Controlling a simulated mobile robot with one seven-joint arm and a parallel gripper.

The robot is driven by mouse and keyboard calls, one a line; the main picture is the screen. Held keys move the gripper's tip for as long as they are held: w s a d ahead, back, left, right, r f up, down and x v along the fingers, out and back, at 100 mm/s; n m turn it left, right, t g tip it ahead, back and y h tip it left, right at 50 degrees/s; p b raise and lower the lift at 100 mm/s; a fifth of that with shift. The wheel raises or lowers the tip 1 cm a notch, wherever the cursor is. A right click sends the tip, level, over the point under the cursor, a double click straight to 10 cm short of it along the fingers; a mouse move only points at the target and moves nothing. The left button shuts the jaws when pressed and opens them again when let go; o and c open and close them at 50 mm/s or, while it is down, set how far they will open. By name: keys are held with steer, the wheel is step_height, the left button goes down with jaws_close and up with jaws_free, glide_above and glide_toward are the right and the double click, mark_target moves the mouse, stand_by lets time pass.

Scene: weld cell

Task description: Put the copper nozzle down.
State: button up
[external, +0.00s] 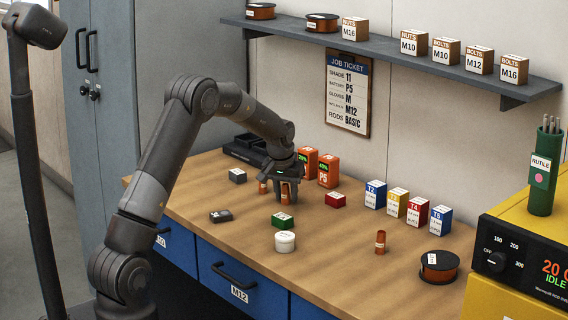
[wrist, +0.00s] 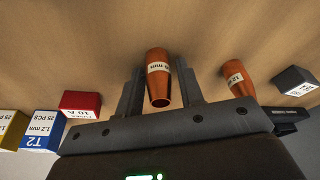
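A copper nozzle (wrist: 158,78) with a white label is between the two fingers of my gripper (wrist: 160,92) in the wrist view. In the external view my gripper (external: 287,192) is low over the workbench with the held nozzle (external: 286,188) partly hidden by the fingers. Whether its base touches the bench is hard to tell. A second copper nozzle (wrist: 238,78) stands to the right in the wrist view. A third one (external: 380,242) stands upright at the bench's front right.
The workbench (external: 335,265) has free room at front. Near my gripper are a green box (external: 283,221), white tub (external: 285,242), red box (external: 335,200), dark grey block (external: 237,176) and dark flat item (external: 221,216). Orange battery packs (external: 328,171) stand behind; a wire spool (external: 439,267) lies right.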

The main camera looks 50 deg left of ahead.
steer(key=shift+o, duration=0.8)
steer(key=shift+r, duration=0.25)
steer(key=v, duration=1.2)
